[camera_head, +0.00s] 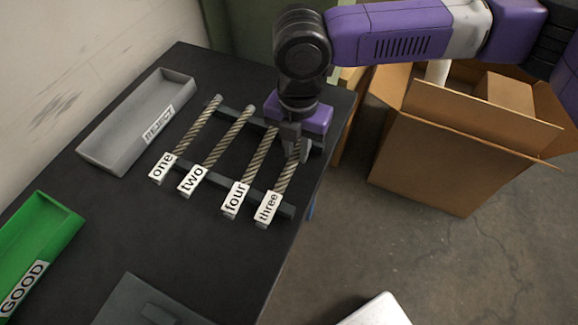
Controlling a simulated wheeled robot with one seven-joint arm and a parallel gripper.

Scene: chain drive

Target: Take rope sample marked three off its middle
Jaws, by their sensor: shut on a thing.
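The rope sample marked three (282,183) is a twisted tan rope with a white tag (268,208) at its near end. It is the rightmost of the rope samples on the dark rack (215,178), close to the table's right edge. My gripper (293,157) points down over its upper middle part and is shut on it. The far end of this rope is hidden behind my gripper. The rope still appears to lie along the rack; I cannot tell whether it is lifted at all.
Rope samples four (257,160), two (227,140) and one (196,128) lie to the left, four being close to my gripper. A grey REJECT tray (112,145) and a green GOOD tray (50,215) stand further left. Cardboard boxes (440,165) stand right of the table.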

